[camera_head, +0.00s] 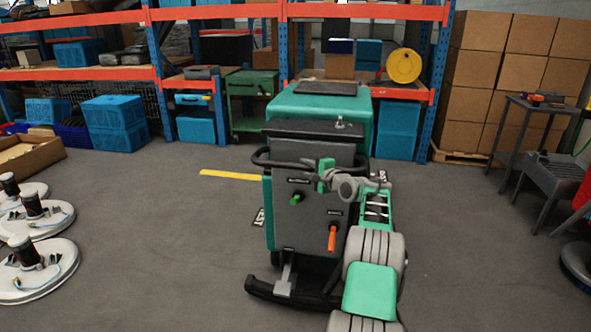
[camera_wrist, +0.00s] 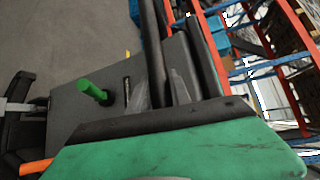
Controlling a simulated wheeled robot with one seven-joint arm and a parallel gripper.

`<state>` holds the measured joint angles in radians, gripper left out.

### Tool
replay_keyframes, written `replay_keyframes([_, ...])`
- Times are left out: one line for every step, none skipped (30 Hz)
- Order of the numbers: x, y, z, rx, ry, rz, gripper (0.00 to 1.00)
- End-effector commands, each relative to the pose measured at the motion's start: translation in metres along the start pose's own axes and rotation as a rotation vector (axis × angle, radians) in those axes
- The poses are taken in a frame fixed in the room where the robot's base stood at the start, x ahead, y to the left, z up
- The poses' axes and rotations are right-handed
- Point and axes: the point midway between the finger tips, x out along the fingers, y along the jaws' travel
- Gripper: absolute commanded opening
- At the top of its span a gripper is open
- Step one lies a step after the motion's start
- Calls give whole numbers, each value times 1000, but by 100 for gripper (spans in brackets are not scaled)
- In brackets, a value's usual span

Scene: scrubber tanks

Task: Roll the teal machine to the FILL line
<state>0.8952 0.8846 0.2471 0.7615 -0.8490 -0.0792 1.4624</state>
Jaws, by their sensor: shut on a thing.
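The teal machine (camera_head: 318,110) stands upright on the grey floor at the middle of the head view, its dark rear panel with green and orange levers facing me. A black handle bar (camera_head: 285,165) runs across its rear. My gripper (camera_head: 327,176) is at this bar and shut on it. The wrist view shows the bar (camera_wrist: 154,45) close up beside the grey fingers (camera_wrist: 160,93); the exact contact is hard to see. A yellow floor line (camera_head: 231,175) shows left of the machine, and the machine hides the floor behind it. No FILL lettering is readable.
Blue-and-orange shelving (camera_head: 220,12) with blue bins (camera_head: 114,124) and a green cart (camera_head: 250,98) stands behind. Round white scrubber heads (camera_head: 36,272) lie at left. Stacked cartons (camera_head: 500,75) and a dark metal table (camera_head: 535,105) are at right.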

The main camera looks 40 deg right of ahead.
Motion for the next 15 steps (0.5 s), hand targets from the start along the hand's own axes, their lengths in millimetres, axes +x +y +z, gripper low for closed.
replay_keyframes([0, 2, 2, 3, -11, 5, 0])
replay_keyframes([0, 2, 2, 3, -13, 5, 0])
replay_keyframes([0, 3, 2, 4, -15, 6, 0])
replay_keyframes([0, 3, 2, 4, -16, 6, 0])
replay_keyframes([0, 3, 3, 4, -17, 6, 0])
replay_keyframes([0, 3, 3, 4, -18, 7, 0])
replay_keyframes([0, 4, 3, 4, -19, 7, 0])
replay_keyframes([0, 4, 4, 4, -19, 7, 0])
replay_keyframes([1, 4, 4, 4, -19, 7, 0])
replay_keyframes([1, 4, 4, 4, -20, 7, 0])
replay_keyframes([1, 4, 4, 4, -20, 7, 0])
replay_keyframes([1, 4, 4, 5, -20, 7, 0])
replay_keyframes([1, 4, 4, 5, -20, 7, 0])
replay_keyframes([1, 4, 4, 5, -20, 7, 0])
replay_keyframes([1, 4, 4, 5, -20, 7, 27])
